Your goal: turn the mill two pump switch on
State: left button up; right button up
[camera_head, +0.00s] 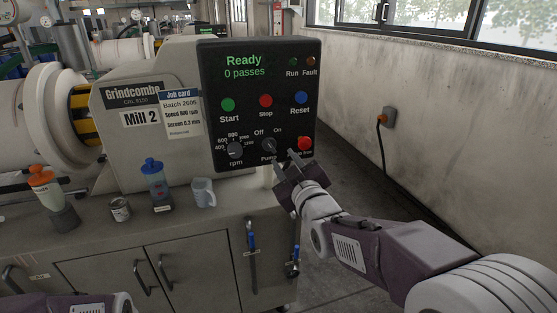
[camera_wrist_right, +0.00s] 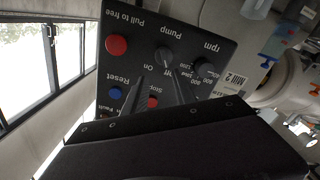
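The mill two control panel (camera_head: 291,84) is black, and its screen reads "Ready, 0 passes". The pump switch (camera_head: 268,146) is a dark knob low on the panel, below the "Off" and "On" marks. I cannot tell which mark it points at. It also shows in the right wrist view (camera_wrist_right: 165,56). My right gripper (camera_head: 283,160) is just in front of the panel's lower edge, close to the switch. In the right wrist view its fingers (camera_wrist_right: 154,74) are apart with nothing held between them. Part of my left arm shows at the bottom left; its gripper is out of view.
The rpm knob (camera_head: 235,149) is left of the switch and the red pull knob (camera_head: 305,144) is right of it, near my fingers. Start (camera_head: 228,105), Stop (camera_head: 266,101) and Reset (camera_head: 301,98) are above. A mug (camera_head: 203,193) and several containers stand on the bench at left.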

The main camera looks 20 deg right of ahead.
aim_at(272, 149)
jog(key=w, duration=0.3)
jog(key=w+f, duration=0.1)
jog(key=w, duration=0.2)
jog(key=w+a, duration=0.1)
jog(key=w, duration=0.2)
jog(key=shift+f+b, duration=0.2)
jog(key=shift+b, duration=0.1)
grip_shut()
